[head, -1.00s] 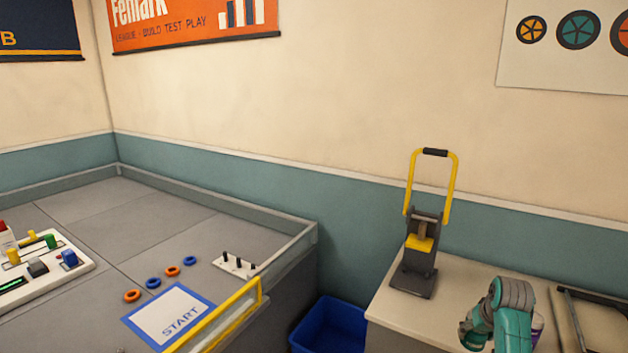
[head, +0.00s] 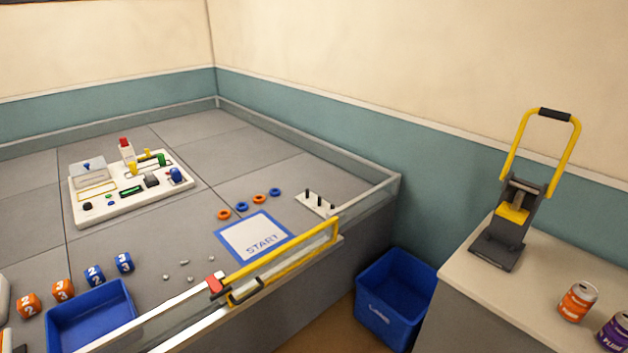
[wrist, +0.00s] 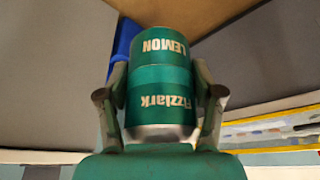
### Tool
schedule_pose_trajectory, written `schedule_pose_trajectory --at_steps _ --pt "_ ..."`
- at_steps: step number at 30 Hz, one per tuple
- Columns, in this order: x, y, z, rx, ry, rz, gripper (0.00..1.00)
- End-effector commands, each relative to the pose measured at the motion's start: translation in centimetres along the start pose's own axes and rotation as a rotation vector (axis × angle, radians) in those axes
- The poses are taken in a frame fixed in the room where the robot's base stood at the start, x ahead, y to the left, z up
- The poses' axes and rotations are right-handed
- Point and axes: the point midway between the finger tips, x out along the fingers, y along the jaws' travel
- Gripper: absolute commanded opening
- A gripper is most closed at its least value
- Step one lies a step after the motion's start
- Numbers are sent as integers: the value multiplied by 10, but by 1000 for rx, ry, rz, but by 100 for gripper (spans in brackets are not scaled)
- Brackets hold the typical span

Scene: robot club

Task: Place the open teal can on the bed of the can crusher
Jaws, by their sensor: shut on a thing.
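In the wrist view a teal can (wrist: 160,85), lettered "Fizzlark" and "LEMON", stands between the fingers of my gripper (wrist: 160,100). The fingers are shut on its two sides. Its opening is not visible from here. The can crusher (head: 513,215), dark grey with a yellow block and a raised yellow handle with a black grip, stands on the counter at the right of the head view. Its bed (head: 497,250) is low at its front and looks bare. My gripper and the teal can are out of the head view.
An orange can (head: 578,302) and a purple can (head: 615,332) stand on the counter (head: 470,285) right of the crusher. A blue bin (head: 397,300) is on the floor left of it. A walled grey game table (head: 210,190) with a yellow rail fills the left.

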Motion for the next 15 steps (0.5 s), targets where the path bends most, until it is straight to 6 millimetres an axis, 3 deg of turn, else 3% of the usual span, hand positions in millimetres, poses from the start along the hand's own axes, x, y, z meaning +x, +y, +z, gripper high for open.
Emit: schedule_pose_trajectory --at_steps 3,6,15 --pt "4 -23 20 -36 -1 -13 50" --pt "6 -32 28 -49 1 -19 50" --pt "6 -36 30 -54 2 -21 50"
